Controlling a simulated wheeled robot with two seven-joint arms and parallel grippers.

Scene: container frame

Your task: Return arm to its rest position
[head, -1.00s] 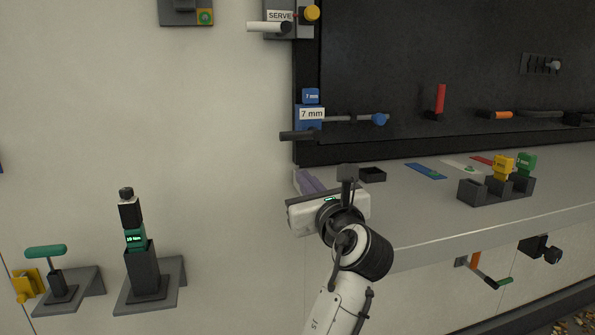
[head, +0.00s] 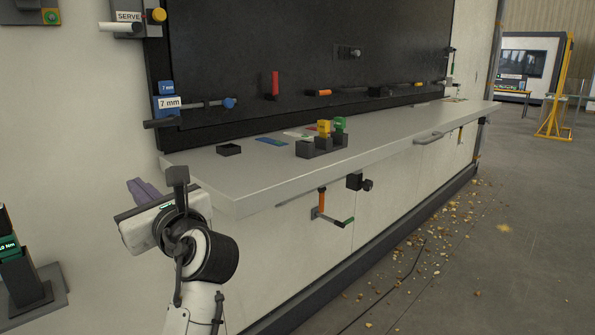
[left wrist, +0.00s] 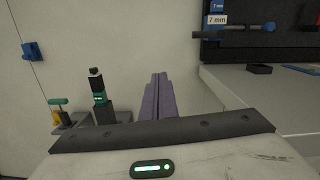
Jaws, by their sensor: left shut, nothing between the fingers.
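My left gripper (head: 143,191) is just left of the near left end of the grey bench (head: 235,195) in the head view. Its purple fingers point away from me and lie together, with nothing between them. In the left wrist view the closed fingers (left wrist: 158,98) point at the pale wall, between the green-labelled tool stand and the bench end. My left arm comes up from the bottom of the head view. My right gripper is in neither view.
The bench carries a small black tray (head: 229,150) and a dark holder (head: 320,147) with yellow and green blocks. A tool stand (left wrist: 102,106) is at left.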

